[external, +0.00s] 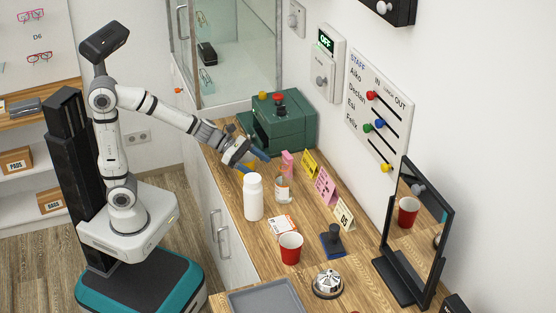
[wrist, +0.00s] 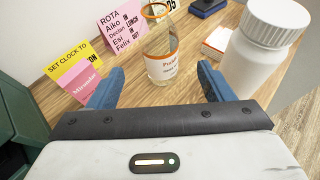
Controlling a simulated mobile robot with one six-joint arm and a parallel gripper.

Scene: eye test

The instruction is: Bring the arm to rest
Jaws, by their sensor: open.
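My arm (external: 165,108) reaches out to the right from my base over the wooden counter. My gripper (external: 252,161) is above the counter near the green machine; its two blue fingers are apart. In the wrist view my gripper (wrist: 160,88) is open with nothing held between the fingers. A clear bottle with an orange-edged label (wrist: 161,62) stands just beyond the fingertips, seen between them. A white capped bottle (wrist: 262,42) stands to the right of the right finger. A pink box (wrist: 80,82) is beside the left finger.
The green machine (external: 284,128) stands behind the gripper. Folded cards (external: 324,186), a red cup (external: 290,248), a bell (external: 327,284), a stamp (external: 332,240) and a grey tray (external: 265,298) are on the counter. A framed mirror (external: 413,225) stands at right. A glass cabinet (external: 235,50) is behind.

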